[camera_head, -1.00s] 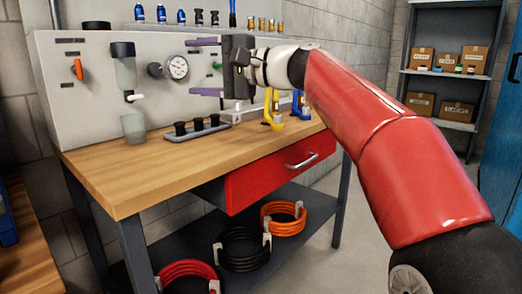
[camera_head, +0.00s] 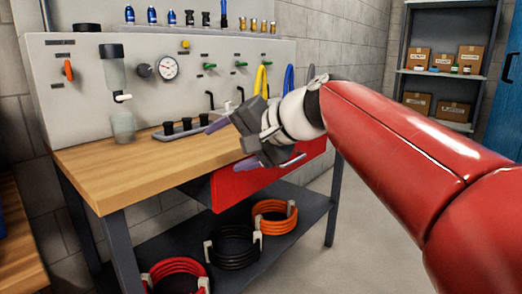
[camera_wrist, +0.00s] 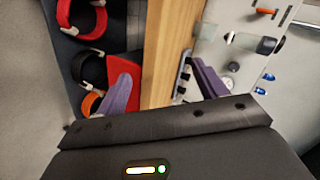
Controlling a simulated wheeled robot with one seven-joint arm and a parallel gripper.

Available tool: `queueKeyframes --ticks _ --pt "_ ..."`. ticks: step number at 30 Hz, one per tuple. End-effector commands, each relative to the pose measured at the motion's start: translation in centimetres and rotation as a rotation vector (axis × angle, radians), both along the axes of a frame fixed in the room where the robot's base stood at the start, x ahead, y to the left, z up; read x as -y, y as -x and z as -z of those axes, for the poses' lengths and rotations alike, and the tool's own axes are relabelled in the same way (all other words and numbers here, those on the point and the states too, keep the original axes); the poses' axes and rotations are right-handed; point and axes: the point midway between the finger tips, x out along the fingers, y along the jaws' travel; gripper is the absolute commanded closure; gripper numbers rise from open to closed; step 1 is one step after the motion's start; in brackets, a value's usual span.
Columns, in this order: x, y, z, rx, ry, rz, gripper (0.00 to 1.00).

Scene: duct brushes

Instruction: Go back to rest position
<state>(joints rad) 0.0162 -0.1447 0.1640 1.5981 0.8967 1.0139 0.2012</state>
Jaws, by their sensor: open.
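My gripper (camera_head: 231,146) hangs in front of the right part of the workbench, near its front edge. Its two purple fingers are spread apart with nothing between them. The wrist view shows the same open gripper (camera_wrist: 164,88) with the wooden bench top edge between and beyond the fingers. My red arm reaches in from the right and hides part of the drawer and the bench's right end.
The workbench top (camera_head: 120,170) carries a rack with black knobs (camera_head: 180,127) and a clear cup (camera_head: 122,125). A red drawer (camera_head: 240,185) stands out below. Coiled hoses (camera_head: 233,246) lie on the lower shelf. Free floor (camera_head: 365,235) is at the right.

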Motion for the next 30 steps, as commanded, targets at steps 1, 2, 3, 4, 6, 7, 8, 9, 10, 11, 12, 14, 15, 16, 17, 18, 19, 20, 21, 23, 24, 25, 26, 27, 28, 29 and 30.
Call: queueKeyframes --ticks 1,2,3,4,6,7,8,9,10,11,12,14,15,16,17,18,19,20,21,23,24,25,26,27,28,29,30 --pt "1.4 1.5 1.9 0.005 0.078 0.02 0.29" --pt "2.4 2.4 3.2 0.008 0.132 0.031 0.29" --pt "4.0 3.7 5.1 0.01 0.209 0.045 0.29" --pt "5.2 4.7 6.5 0.012 0.268 0.055 0.29" --pt "8.3 7.4 10.1 0.013 0.41 0.071 0.29" --pt "9.6 8.6 11.7 0.013 0.47 0.073 0.29" --pt "10.8 9.8 13.1 0.01 0.528 0.074 0.29" --pt "12.5 11.3 15.0 0.007 0.6 0.072 0.29" --pt "13.6 12.5 16.3 0.006 0.651 0.07 0.29" --pt "14.7 13.5 17.6 0.003 0.699 0.066 0.29" --pt "16.0 14.9 19.2 0.0 0.757 0.058 0.29" --pt "17.6 16.7 21.3 -0.006 0.832 0.044 0.29" --pt "18.5 17.6 22.4 -0.008 0.874 0.033 0.29" --pt "19.0 18.3 23.1 -0.009 0.901 0.027 0.29" --pt "19.5 18.8 23.7 -0.011 0.922 0.021 0.29" --pt "20.0 19.3 24.4 -0.013 0.945 0.014 0.29" --pt "20.3 19.7 24.8 -0.014 0.96 0.009 0.29" --pt "20.5 19.9 25.1 -0.015 0.97 0.006 0.29" --pt "20.7 20.1 25.4 -0.016 0.98 0.002 0.29" --pt "20.7 20.1 25.4 -0.016 0.98 0.002 0.29" --pt "20.7 20.1 25.4 -0.016 0.98 0.002 0.29" --pt "20.7 20.1 25.4 -0.016 0.98 0.002 0.29" --pt "20.7 20.1 25.4 -0.016 0.98 0.002 0.29" --pt "20.7 20.1 25.4 -0.016 0.98 0.002 0.29" --pt "20.7 20.1 25.4 -0.016 0.98 0.002 0.29" --pt "20.7 20.1 25.4 -0.016 0.98 0.002 0.29" --pt "20.7 20.1 25.4 -0.016 0.98 0.002 0.29"
